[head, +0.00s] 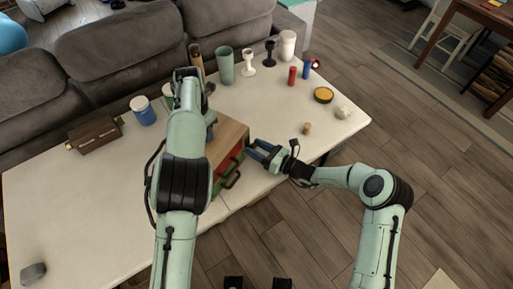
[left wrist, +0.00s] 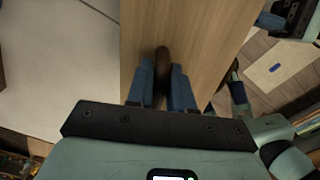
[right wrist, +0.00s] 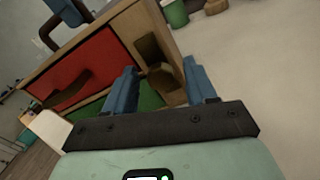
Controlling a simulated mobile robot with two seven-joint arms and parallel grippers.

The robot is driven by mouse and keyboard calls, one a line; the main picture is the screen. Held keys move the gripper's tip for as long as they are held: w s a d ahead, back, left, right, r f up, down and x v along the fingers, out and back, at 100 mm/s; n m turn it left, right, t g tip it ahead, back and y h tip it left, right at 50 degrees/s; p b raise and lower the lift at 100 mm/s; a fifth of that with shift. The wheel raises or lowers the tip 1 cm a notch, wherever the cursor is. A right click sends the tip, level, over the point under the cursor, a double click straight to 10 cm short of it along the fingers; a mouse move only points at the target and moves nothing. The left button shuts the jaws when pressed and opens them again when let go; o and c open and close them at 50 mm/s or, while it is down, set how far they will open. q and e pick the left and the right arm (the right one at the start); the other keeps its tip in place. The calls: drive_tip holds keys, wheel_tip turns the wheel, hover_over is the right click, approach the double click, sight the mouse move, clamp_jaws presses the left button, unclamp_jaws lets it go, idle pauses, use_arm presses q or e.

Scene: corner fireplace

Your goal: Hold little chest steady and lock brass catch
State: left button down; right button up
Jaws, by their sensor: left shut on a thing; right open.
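The little chest (head: 229,137) is a wooden box on the table, with a red drawer front (right wrist: 75,75) and a green one (right wrist: 137,101), each with a handle. My left gripper (left wrist: 162,75) is shut on a dark brown handle (left wrist: 162,52) on the chest's wooden top. In the head view my left arm hides this grip. My right gripper (head: 257,153) is open beside the chest's right side. In the right wrist view a brownish catch-like piece (right wrist: 154,52) on the chest's side shows beyond and between the open fingers (right wrist: 162,85). I cannot tell whether it is locked.
A dark brown box (head: 95,134) and a blue-and-white jar (head: 143,111) stand left on the pale table (head: 75,215). A grey lump (head: 33,272) lies front left. A sofa (head: 120,50) lies behind.

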drive_tip(key=shift+a, duration=0.1)
clamp_jaws()
drive_tip(key=shift+n, duration=0.4)
drive_tip(key=n, duration=0.3)
drive_tip(key=shift+n, duration=0.4)
drive_tip(key=n, duration=0.4)
drive_tip(key=shift+n, duration=0.3)
drive_tip(key=n, duration=0.4)
drive_tip(key=shift+s+a, duration=0.1)
drive_tip(key=n, duration=0.4)
drive_tip(key=shift+f, duration=0.1)
drive_tip(key=shift+n, duration=0.4)
